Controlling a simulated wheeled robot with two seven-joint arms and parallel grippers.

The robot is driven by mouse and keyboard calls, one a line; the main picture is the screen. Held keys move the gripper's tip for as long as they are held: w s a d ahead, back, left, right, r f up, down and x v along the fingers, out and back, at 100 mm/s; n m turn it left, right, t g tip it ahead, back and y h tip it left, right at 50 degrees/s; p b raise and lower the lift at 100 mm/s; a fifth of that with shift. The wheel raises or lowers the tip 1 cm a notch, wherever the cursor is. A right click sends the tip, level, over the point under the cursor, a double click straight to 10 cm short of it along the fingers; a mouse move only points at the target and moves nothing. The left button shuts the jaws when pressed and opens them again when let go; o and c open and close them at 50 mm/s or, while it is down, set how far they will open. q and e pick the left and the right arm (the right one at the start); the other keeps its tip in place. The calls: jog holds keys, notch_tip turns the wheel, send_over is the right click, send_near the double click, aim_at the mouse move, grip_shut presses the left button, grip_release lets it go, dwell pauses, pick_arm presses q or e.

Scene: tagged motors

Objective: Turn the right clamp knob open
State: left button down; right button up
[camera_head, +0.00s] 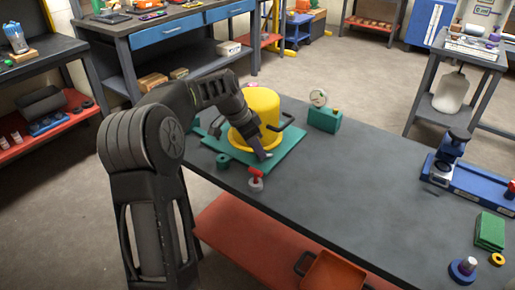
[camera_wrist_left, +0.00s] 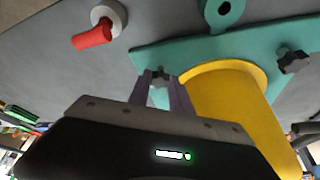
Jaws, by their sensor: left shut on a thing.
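A yellow pot-like housing (camera_head: 258,108) with dark side handles stands on a teal base plate (camera_head: 283,152) on the grey table. My left gripper (camera_head: 262,154) is at the plate's front right, beside the housing's foot. In the left wrist view, its purple fingers (camera_wrist_left: 162,84) are shut on a dark star-shaped clamp knob (camera_wrist_left: 160,75), which they partly hide. In the head view that knob is hidden by the gripper. A second dark knob (camera_wrist_left: 292,59) sits on the plate on the other side of the housing. How far the held knob is turned cannot be told. My right gripper is not in view.
A teal block with a gauge (camera_head: 322,112) stands to the right. A blue fixture (camera_head: 470,183) and green pads (camera_head: 489,231) are far right. The table's middle is clear.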

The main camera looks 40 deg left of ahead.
pick_arm(q)
jog(key=shift+a, duration=0.1)
dwell(0.3)
jog(key=c, duration=1.2)
grip_release()
jog(key=shift+o, duration=0.2)
jog(key=v, duration=0.7)
jog(key=shift+r, duration=0.35)
jog(key=shift+s+a, duration=0.1)
